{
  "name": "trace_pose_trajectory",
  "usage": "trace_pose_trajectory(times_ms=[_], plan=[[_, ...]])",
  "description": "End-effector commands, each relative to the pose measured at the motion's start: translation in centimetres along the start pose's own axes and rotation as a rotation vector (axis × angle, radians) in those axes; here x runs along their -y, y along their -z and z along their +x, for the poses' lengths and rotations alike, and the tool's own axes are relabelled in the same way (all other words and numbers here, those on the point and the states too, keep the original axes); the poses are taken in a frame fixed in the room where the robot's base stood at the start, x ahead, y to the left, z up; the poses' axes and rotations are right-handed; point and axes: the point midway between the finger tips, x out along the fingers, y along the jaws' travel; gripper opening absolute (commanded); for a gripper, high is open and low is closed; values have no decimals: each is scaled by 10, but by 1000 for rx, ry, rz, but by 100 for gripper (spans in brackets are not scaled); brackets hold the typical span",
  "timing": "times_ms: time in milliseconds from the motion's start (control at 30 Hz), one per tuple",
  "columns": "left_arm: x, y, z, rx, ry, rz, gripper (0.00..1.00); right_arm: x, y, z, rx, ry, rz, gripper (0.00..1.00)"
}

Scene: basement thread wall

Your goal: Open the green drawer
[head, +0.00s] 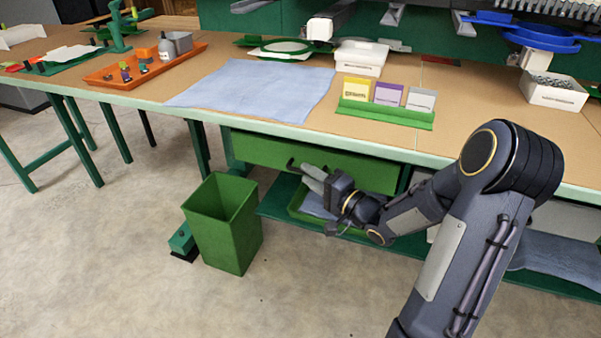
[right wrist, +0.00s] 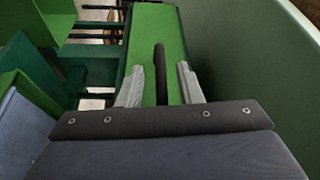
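The green drawer (head: 270,152) hangs under the front edge of the workbench and looks shut. Its dark bar handle (head: 291,163) is on the front, partly hidden by my right gripper (head: 313,178). In the right wrist view, the green drawer front (right wrist: 153,28) lies ahead and the dark handle (right wrist: 160,75) runs between the two grey fingers. My right gripper (right wrist: 160,85) is open there, with a visible gap on each side of the handle. I cannot tell how deep the handle sits between the fingers. My left gripper is not in view.
A green waste bin (head: 222,222) stands on the floor left of my right gripper. A lower shelf (head: 275,203) with a green tray (head: 297,205) is beneath the drawer. The bench top (head: 240,125) holds a blue cloth (head: 255,88) and a card holder (head: 385,113). The front floor is clear.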

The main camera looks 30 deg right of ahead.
Motion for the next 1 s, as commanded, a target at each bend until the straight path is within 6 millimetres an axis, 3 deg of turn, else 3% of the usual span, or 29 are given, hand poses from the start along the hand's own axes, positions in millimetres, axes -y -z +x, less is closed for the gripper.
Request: trace_pose_trajectory(times_ms=[200, 533, 800, 1000], plan=[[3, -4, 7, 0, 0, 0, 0, -1, 0, 26, 0, 1, -1, 32], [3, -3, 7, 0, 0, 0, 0, 0, 0, 30, -1, -1, -1, 32], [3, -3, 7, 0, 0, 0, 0, 0, 0, 30, -1, -1, -1, 0], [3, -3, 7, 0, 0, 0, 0, 0, 0, 30, -1, -1, -1, 0]])
